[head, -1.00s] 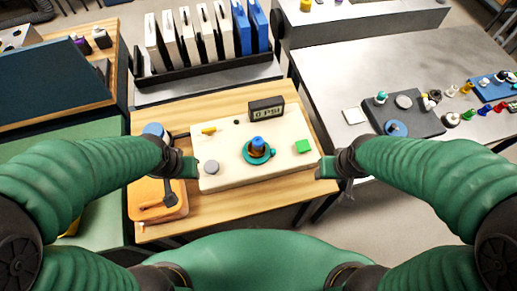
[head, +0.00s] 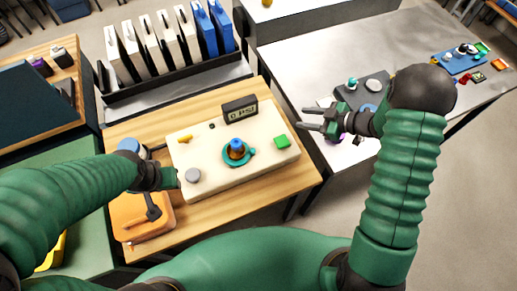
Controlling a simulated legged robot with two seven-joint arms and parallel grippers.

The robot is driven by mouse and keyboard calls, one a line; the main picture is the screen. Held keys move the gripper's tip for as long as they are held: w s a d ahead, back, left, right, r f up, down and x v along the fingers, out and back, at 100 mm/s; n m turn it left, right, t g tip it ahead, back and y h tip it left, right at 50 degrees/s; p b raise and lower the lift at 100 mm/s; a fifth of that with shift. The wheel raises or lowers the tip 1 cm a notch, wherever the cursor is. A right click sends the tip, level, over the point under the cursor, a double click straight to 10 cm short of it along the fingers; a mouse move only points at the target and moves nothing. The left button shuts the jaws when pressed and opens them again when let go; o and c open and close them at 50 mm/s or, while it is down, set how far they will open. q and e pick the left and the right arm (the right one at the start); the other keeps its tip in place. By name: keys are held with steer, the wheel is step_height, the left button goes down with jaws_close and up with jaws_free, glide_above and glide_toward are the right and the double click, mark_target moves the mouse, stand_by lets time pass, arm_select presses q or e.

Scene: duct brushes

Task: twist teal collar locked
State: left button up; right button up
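The teal collar (head: 235,153) is a ring with a small tab on its right side, lying on a cream board on the wooden table. A blue-topped orange-brown fitting (head: 237,145) stands up through its middle. I cannot tell whether the collar is locked. My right gripper (head: 306,119) has its two fingers apart and empty. It points left, to the right of the board and above the gap towards the metal table. My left gripper (head: 178,178) is at the board's left edge, apart from the collar; its fingers are too hidden to tell.
The cream board (head: 215,182) also carries a pressure display (head: 240,107) reading 0 PSI, a green block (head: 282,142), a grey knob (head: 193,176) and a yellow lever (head: 185,139). An orange case (head: 130,205) lies left. A binder rack (head: 170,83) stands behind.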

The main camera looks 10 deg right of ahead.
mark_target(260, 155)
steer(key=s+f+n+g+y, duration=0.2)
steer(key=s+g+y, duration=0.2)
steer(key=s, duration=0.6)
steer(key=x, duration=0.5)
steer(key=p+x, duration=0.1)
steer(key=x, duration=0.5)
steer(key=r+p+x, duration=0.1)
steer(key=x, duration=0.5)
steer(key=shift+w+a, duration=0.1)
steer(key=shift+a, duration=0.05)
arm_select(q)
steer(key=shift+v, duration=1.15)
arm_select(e)
steer(key=shift+w+a+f, duration=0.15)
steer(key=shift+a+f, duration=0.05)
steer(key=shift+a, duration=0.25)
jaws_close()
